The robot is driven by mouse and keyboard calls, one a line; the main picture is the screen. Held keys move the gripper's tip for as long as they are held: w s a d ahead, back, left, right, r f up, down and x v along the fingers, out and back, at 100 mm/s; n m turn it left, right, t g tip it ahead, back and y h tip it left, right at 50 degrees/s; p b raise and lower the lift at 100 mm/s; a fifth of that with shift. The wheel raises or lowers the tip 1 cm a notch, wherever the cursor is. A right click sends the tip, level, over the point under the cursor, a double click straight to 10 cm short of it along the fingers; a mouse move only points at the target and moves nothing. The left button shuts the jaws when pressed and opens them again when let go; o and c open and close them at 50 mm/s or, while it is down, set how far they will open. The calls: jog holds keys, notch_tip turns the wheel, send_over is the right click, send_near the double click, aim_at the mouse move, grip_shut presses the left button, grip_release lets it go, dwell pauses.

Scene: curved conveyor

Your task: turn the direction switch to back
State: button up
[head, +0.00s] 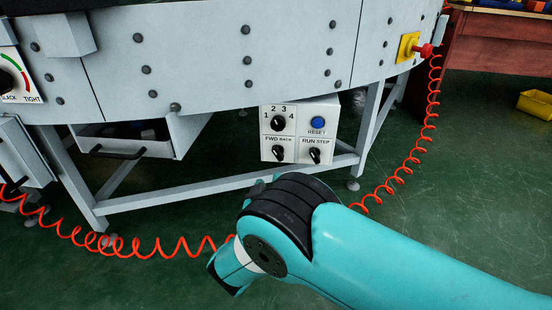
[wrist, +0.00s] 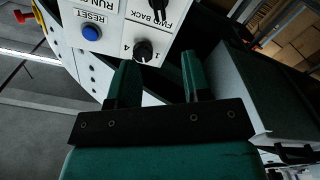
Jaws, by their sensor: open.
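The direction switch (head: 278,154) is a black rotary knob under the label FWD BACK, at the lower left of a white control box (head: 297,131). I cannot tell for certain which way its pointer is turned. In the wrist view the same switch (wrist: 160,10) shows at the top edge, partly cut off. My gripper (wrist: 160,78) is open and empty, with its two green fingers apart in front of the box. The numbered knob (wrist: 142,51) shows just beyond the gap between them. No contact with the switch shows. In the head view my arm hides the fingers.
The control box also carries a blue RESET button (head: 317,123) and a RUN STEP knob (head: 315,155). A grey drawer (head: 130,148) hangs left of it. A red coiled cable (head: 150,250) runs below, near my arm. Green floor lies open at the right.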

aim_at(276, 154)
jog(key=w+b, duration=0.2)
jog(key=w, duration=0.2)
jog(key=w+b, duration=0.2)
jog(key=w, duration=0.3)
jog(key=w+b, duration=0.2)
jog(key=w, duration=0.2)
jog(key=shift+w+d+f+b, duration=0.2)
jog(key=shift+w+d+b, duration=0.1)
jog(key=shift+w+b, duration=0.05)
jog(key=shift+w+r, duration=0.15)
jog(key=shift+w, duration=0.35)
grip_shut()
